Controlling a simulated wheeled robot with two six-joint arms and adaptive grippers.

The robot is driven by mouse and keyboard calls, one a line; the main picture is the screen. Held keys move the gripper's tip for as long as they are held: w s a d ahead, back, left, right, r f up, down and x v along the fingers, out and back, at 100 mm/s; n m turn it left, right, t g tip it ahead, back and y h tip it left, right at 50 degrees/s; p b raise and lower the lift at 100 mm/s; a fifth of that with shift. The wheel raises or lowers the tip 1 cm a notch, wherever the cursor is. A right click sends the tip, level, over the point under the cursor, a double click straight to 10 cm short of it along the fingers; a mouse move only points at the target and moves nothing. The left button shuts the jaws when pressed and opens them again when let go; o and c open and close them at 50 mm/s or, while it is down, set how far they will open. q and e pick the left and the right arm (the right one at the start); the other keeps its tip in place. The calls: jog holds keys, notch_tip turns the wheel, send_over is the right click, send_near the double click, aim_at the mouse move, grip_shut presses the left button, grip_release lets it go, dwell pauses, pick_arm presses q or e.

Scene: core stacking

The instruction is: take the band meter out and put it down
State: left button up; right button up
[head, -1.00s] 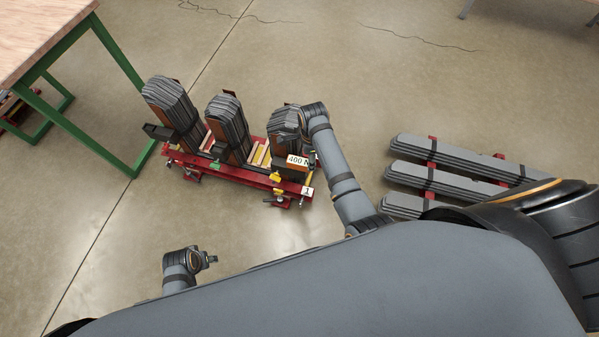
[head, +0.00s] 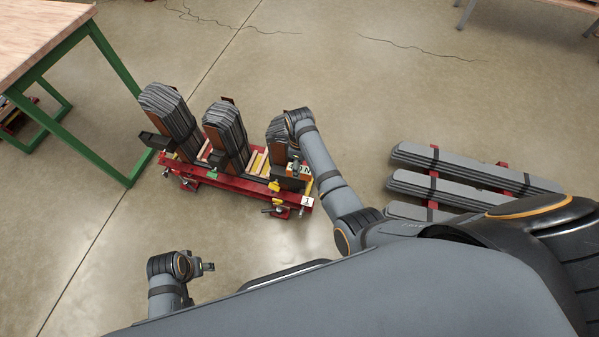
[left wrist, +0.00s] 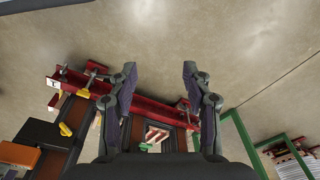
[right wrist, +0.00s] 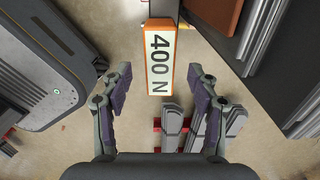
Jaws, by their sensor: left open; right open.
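The band meter (head: 305,171) is an orange block with a white "400 N" face, at the short right-hand core stack on the red stand. In the right wrist view the meter (right wrist: 160,58) lies between the open fingers of my right gripper (right wrist: 158,82), with a gap on both sides. In the head view my right gripper (head: 295,165) is over the meter and covers part of its label. My left gripper (head: 208,267) is open and empty, apart from the stand at the lower left; its fingers (left wrist: 160,72) show clear in the left wrist view.
The red stand (head: 235,187) carries dark lamination stacks, including a tall left one (head: 168,110) and a middle one (head: 226,130). Grey lamination bundles (head: 475,165) lie on red supports at right. A green-legged table (head: 45,40) stands at upper left. Floor in front is clear.

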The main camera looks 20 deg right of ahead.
notch_tip(320, 180, down, 5)
jog(key=shift+w+b, duration=0.1)
jog(key=shift+b, duration=1.1)
pick_arm(q)
notch_tip(320, 180, up, 6)
jog(key=d, duration=0.1)
jog(key=shift+s+d+h, duration=0.3)
jog(key=shift+r, duration=0.15)
pick_arm(e)
jog(key=shift+f, duration=0.25)
jog(key=shift+c, duration=0.3)
grip_shut()
